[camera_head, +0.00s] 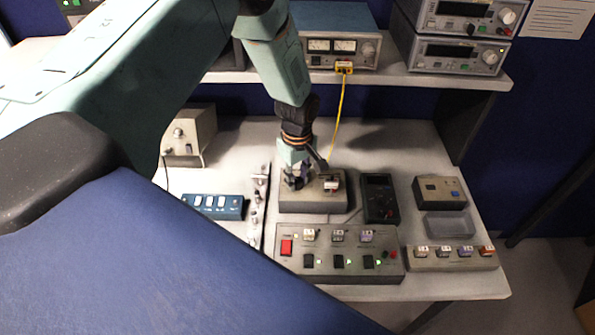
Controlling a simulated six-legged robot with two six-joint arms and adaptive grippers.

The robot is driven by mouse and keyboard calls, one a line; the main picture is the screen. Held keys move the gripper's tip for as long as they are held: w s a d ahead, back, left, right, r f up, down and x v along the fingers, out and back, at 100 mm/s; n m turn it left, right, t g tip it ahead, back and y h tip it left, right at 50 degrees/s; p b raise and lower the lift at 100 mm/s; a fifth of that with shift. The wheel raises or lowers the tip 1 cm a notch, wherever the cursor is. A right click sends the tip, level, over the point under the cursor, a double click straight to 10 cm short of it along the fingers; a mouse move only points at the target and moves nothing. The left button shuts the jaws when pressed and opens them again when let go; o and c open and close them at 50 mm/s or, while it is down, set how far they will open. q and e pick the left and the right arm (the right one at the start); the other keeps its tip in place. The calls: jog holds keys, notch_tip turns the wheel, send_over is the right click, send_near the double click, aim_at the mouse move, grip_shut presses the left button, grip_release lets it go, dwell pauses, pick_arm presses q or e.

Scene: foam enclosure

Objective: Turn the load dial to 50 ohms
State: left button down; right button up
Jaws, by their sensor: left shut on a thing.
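My left gripper (297,183) reaches down from the top onto a grey box (313,205) in the middle of the bench. It is shut on the load dial at the left of the box's top. The fingers hide the dial, so its pointer and setting cannot be read. A small pale part with a red mark (331,185) shows on the box to the right of the fingers. My right gripper is not in view.
A switch panel with a red button (287,247) lies in front of the box. A black multimeter (380,198) lies close on its right. A blue switch box (213,206) is on the left. A yellow cable (338,115) hangs from the shelf behind my arm.

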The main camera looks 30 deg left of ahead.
aim_at(298, 180)
pick_arm(q)
jog(key=shift+n+p, duration=0.3)
jog(key=shift+n, duration=0.3)
jog(key=c, duration=1.1)
grip_release()
jog(key=shift+o, duration=0.2)
notch_tip(298, 180, up, 12)
